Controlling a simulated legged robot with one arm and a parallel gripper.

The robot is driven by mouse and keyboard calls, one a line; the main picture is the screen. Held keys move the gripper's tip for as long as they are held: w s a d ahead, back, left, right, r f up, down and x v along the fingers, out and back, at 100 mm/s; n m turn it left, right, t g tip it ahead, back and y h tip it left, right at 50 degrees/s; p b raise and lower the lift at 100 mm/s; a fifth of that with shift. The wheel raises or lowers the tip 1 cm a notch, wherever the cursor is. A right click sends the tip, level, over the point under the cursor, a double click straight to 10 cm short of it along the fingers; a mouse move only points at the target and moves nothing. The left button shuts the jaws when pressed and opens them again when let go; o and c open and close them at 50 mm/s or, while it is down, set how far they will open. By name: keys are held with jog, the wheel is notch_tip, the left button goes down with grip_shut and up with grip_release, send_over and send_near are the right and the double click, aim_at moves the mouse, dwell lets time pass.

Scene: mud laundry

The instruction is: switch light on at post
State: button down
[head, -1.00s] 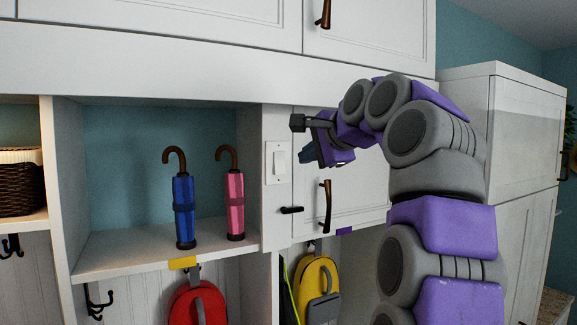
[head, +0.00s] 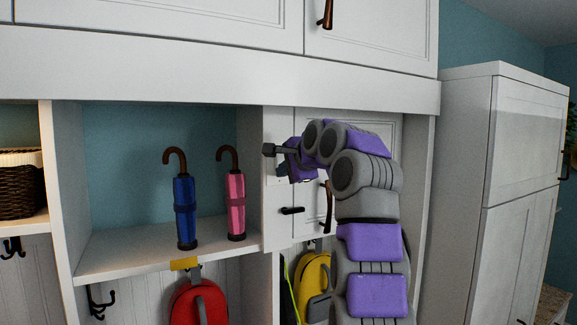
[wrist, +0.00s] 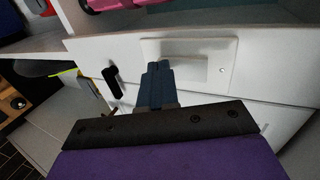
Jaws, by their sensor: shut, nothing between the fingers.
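The white light switch plate (wrist: 226,64) with its rocker (wrist: 194,69) is on the white post (head: 277,228), beside the umbrella cubby. My gripper (head: 281,170) is in front of the plate and hides most of it in the head view. In the wrist view my gripper (wrist: 157,70) is shut and empty, its dark blue fingertips overlapping the left end of the rocker, which is the lower end on the post. The tips are very close; I cannot tell if they touch. I cannot tell the rocker's on or off position.
A black hook (head: 292,210) sits on the post below the switch, near a cabinet door handle (head: 328,207). A blue umbrella (head: 185,210) and a pink umbrella (head: 236,205) stand in the cubby to the left. Red (head: 198,303) and yellow (head: 313,275) backpacks hang below.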

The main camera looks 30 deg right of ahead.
jog(key=shift+w+d, duration=0.3)
jog(key=shift+w, duration=0.1)
dwell(0.5)
jog(key=shift+d+r, duration=0.1)
jog(key=shift+d+r+p, duration=0.15)
jog(key=shift+r+p, duration=0.55)
jog(key=shift+p, duration=0.15)
